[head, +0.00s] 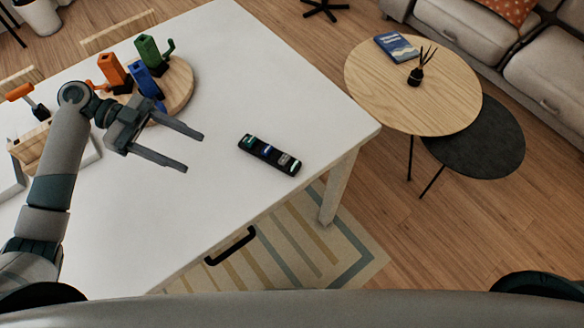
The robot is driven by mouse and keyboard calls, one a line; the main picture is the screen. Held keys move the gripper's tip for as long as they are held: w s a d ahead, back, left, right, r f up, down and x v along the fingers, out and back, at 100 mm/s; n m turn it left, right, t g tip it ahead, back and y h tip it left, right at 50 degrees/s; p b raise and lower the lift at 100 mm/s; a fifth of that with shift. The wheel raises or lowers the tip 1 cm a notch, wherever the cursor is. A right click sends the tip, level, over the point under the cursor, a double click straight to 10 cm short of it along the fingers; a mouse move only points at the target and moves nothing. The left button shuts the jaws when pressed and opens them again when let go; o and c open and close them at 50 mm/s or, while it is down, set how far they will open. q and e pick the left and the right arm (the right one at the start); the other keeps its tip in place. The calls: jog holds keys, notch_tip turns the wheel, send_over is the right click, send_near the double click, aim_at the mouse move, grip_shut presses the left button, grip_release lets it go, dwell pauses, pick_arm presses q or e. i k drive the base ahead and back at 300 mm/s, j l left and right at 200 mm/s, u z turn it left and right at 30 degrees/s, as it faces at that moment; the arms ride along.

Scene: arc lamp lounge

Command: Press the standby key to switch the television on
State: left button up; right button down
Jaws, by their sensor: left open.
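A black remote (269,155) lies on the white table (290,100) near its right corner. My right gripper is not in view. No television shows in this view.
A round wooden board (180,84) holds orange, blue and green objects behind my left gripper. A wooden round table (375,82) with a book (396,47) and a reed diffuser (416,76) stands right of the white table. Table surface around the remote is clear.

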aim_at(283, 162)
jog(key=k+l, duration=0.35)
jog(key=k, duration=0.15)
jog(key=k+l, duration=0.4)
jog(key=k, duration=0.1)
